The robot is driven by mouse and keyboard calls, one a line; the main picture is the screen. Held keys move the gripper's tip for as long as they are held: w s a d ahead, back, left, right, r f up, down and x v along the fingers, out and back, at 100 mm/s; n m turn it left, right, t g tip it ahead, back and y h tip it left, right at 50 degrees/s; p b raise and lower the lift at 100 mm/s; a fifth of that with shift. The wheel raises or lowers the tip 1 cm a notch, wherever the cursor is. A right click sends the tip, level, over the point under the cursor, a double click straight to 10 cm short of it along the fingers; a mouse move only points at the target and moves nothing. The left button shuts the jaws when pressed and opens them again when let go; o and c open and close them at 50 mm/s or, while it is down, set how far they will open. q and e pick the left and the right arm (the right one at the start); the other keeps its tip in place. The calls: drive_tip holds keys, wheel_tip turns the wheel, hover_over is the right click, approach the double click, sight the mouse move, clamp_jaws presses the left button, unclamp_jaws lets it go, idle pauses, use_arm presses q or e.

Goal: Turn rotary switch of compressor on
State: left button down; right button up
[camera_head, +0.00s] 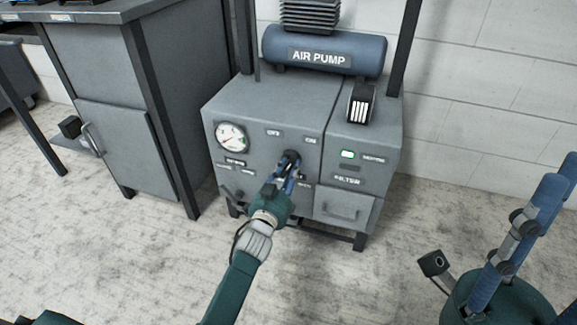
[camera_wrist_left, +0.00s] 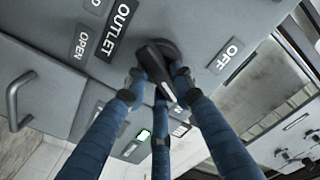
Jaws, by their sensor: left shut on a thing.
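The compressor (camera_head: 265,105) is a grey cabinet with a blue tank labelled AIR PUMP on top. Its black rotary switch (camera_head: 291,157) sits on the front panel, below and between the OFF and ON labels. My left gripper (camera_head: 289,166) is shut on the switch and partly covers it. In the left wrist view, the blue fingers close around the black knob (camera_wrist_left: 158,60), with the OFF label to its right. My right gripper (camera_head: 485,245) is at the lower right, fingers spread and empty, away from the compressor.
A round gauge (camera_head: 232,137) is left of the switch. A lit green indicator (camera_head: 347,154) is to its right, above a drawer with a handle (camera_head: 340,211). A grey workbench (camera_head: 115,95) stands at the left. The floor in front is clear.

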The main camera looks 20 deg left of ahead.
use_arm(q)
drive_tip(key=shift+m, duration=0.8)
drive_tip(key=c, duration=1.4)
unclamp_jaws()
drive_tip(key=shift+c, duration=0.2)
drive_tip(key=shift+s+f, duration=0.1)
drive_tip(key=s, duration=1.1)
drive_tip(key=shift+s+a, duration=0.15)
drive_tip(key=shift+s, duration=0.25)
